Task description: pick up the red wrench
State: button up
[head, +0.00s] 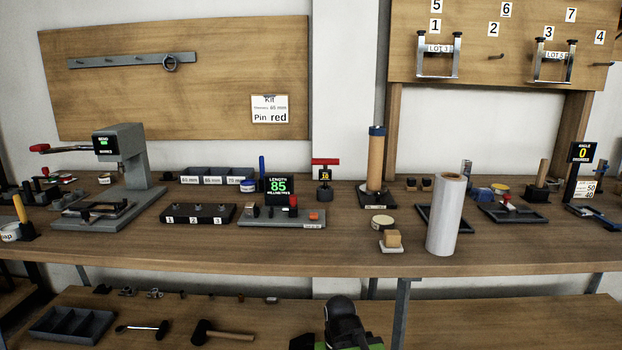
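I cannot make out a red wrench for certain in the head view. A red T-shaped handle (325,161) tops a small dark stand with a display, near the middle of the bench. A red-tipped lever (40,148) sticks out left from the grey press (122,155). A dark, slim tool with a pale end (142,328) lies on the lower shelf; its kind is unclear. A dark rounded part with green beside it, at the bottom centre, seems to be my arm. My gripper's fingers do not show.
The wooden bench (300,262) carries fixtures, a tall white roll (446,215) near its front edge and a brown cylinder (375,160) behind. The lower shelf holds a black divided tray (72,325) and a hammer (220,334). Its right part is bare.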

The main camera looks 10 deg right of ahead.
aim_at(325, 174)
jog(key=u, duration=1.2)
jog(key=i, duration=0.65)
jog(key=u, duration=0.2)
jog(key=k, duration=0.9)
jog(key=z, duration=0.15)
jog(key=i, duration=0.9)
